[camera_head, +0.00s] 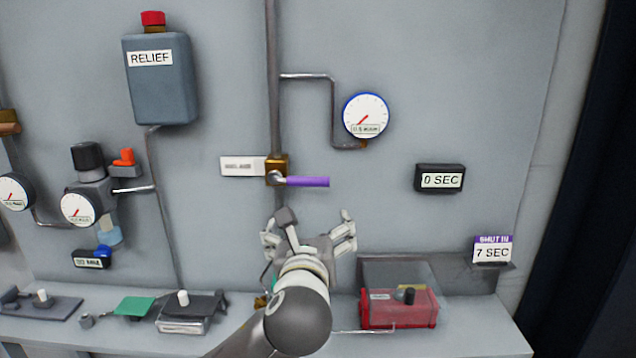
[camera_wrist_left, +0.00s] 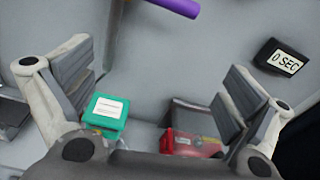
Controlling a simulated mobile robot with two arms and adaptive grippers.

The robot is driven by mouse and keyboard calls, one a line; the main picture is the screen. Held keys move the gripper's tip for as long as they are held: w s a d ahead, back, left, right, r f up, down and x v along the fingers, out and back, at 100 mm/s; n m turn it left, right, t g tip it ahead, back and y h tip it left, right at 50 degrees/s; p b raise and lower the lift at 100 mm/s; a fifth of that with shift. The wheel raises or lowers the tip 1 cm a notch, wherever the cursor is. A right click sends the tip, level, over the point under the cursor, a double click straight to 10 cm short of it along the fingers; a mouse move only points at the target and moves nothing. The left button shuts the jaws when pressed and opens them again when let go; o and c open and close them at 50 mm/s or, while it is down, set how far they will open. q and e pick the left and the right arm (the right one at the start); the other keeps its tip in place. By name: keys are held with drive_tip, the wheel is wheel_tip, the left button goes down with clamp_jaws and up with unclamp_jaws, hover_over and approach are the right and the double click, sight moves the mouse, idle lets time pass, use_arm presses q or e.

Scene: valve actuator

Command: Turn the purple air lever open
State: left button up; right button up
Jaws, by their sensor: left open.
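The purple lever (camera_head: 307,181) sticks out horizontally to the right from a brass valve (camera_head: 276,168) on the vertical pipe. In the left wrist view the lever's purple end (camera_wrist_left: 178,6) shows at the top edge. My left gripper (camera_head: 316,220) is open and empty, below the lever and apart from it. In the left wrist view its two padded fingers (camera_wrist_left: 150,85) are spread wide with nothing between them close by. A white label sits left of the valve; its text is too blurred to read. My right gripper is not in view.
A round gauge (camera_head: 366,115) hangs right of the pipe. A "0 SEC" display (camera_head: 440,178) is on the wall. A red box (camera_head: 398,310) stands on the bench (camera_head: 470,325) below, and a green box (camera_wrist_left: 106,112) shows in the wrist view.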

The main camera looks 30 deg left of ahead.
sight(307, 184)
use_arm(q)
drive_tip(key=shift+m+t+y, duration=0.3)
drive_tip(key=shift+m+y, duration=0.1)
drive_tip(key=shift+m, duration=0.3)
drive_tip(key=w+a+r, duration=0.1)
drive_tip(key=w+a, duration=0.1)
drive_tip(key=w+a+r+p, duration=0.1)
drive_tip(key=w+a, duration=0.1)
drive_tip(key=w, duration=0.1)
drive_tip(key=w+a+r+p, duration=0.1)
drive_tip(key=w+a, duration=0.1)
drive_tip(key=w, duration=0.1)
drive_tip(key=shift+w+r, duration=0.15)
drive_tip(key=shift+r, duration=0.25)
drive_tip(key=c, duration=1.3)
drive_tip(key=shift+c, duration=0.2)
